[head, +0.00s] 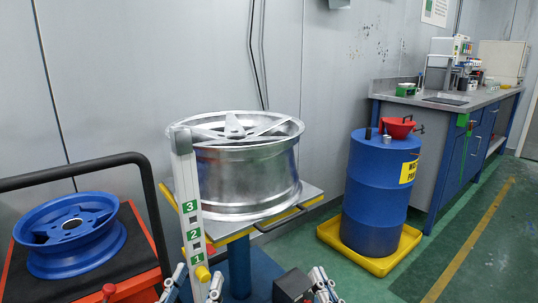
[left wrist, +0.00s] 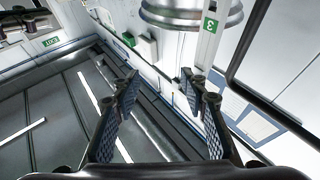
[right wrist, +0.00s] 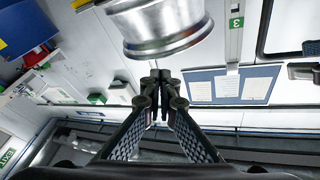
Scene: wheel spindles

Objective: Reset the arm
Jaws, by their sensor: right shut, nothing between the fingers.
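A silver wheel (head: 250,178) lies flat on a raised square stand (head: 310,192) in the middle of the head view. It also shows at the top of the left wrist view (left wrist: 190,14) and the right wrist view (right wrist: 160,30). A white post (head: 186,190) marked 1, 2, 3 rises in front of it. My left gripper (head: 193,283) is at the bottom edge of the head view; in the left wrist view (left wrist: 160,78) its fingers are apart with nothing between them. My right gripper (head: 322,282) is also low, apart from the wheel; in the right wrist view (right wrist: 160,76) its fingertips meet, empty.
A blue wheel (head: 70,232) lies on a red cart with a dark top (head: 125,262) and a black rail at left. A blue drum (head: 375,195) stands on a yellow tray (head: 400,250) to the right. A blue workbench (head: 465,155) is behind. Green floor is free at right.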

